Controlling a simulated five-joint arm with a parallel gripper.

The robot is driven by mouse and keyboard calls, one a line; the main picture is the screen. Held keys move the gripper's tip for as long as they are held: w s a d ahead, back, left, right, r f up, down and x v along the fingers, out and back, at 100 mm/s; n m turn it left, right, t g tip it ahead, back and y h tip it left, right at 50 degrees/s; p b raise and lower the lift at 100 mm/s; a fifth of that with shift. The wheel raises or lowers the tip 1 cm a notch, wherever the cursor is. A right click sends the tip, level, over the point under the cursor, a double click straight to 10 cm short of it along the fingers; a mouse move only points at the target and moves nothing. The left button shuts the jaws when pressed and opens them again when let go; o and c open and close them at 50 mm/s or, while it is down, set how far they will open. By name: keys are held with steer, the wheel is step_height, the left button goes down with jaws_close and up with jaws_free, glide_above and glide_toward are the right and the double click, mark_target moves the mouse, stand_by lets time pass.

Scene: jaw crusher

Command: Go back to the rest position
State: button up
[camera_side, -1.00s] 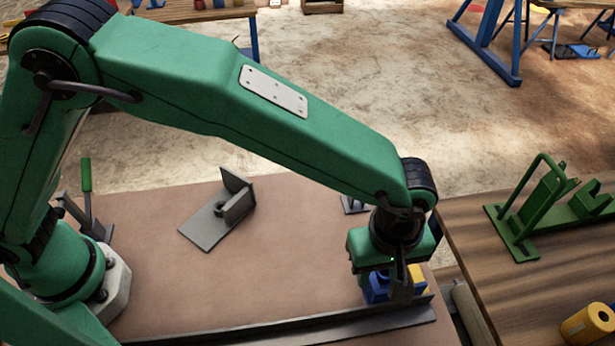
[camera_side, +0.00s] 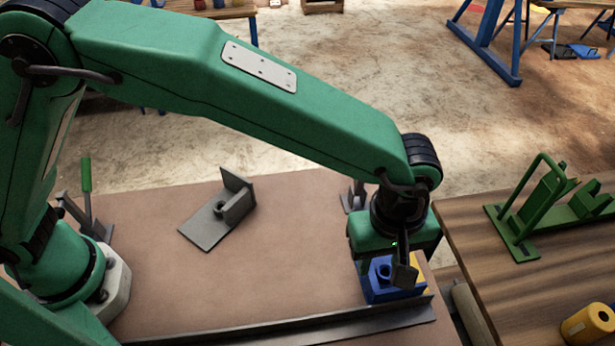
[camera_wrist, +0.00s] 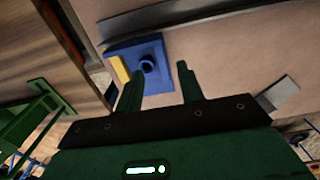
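My gripper (camera_side: 395,268) hangs at the right end of the brown bench. In the wrist view my gripper (camera_wrist: 160,71) has its two green fingers apart with nothing between them. A blue block (camera_side: 378,290) with a round hole and a yellow part (camera_side: 420,272) sits on the bench below the gripper, partly hidden by a finger in the side view. In the wrist view the blue block (camera_wrist: 157,52) lies just beyond the fingertips, with the yellow strip (camera_wrist: 120,68) on its left.
A dark rail (camera_side: 290,331) runs along the bench's front edge, close to the block. A grey plate with an upright bracket (camera_side: 215,222) stands mid-bench. A green-handled lever (camera_side: 86,178) is at left. A green fixture (camera_side: 540,215) and yellow cylinder (camera_side: 588,325) stand on the wooden table at right.

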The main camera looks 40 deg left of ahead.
steer(key=w+a+r+m+t, duration=0.1)
steer(key=a+r, duration=0.3)
steer(key=a, duration=0.4)
steer(key=w+a+r+m+h, duration=0.1)
steer(key=a+r+m, duration=0.1)
steer(key=a+r, duration=0.4)
steer(key=w+a+r+m+t, duration=0.1)
steer(key=w+a+r, duration=0.15)
steer(key=a, duration=0.65)
steer(key=s+a+r+m+t, duration=0.1)
steer(key=s+a+m, duration=0.1)
steer(key=s+a, duration=0.4)
steer(key=s+a+r+m+t+y, duration=0.1)
steer(key=s+a+m+t, duration=0.1)
steer(key=s+a, duration=0.5)
steer(key=a+m, duration=0.1)
steer(key=a, duration=0.5)
steer(key=shift+t, duration=0.3)
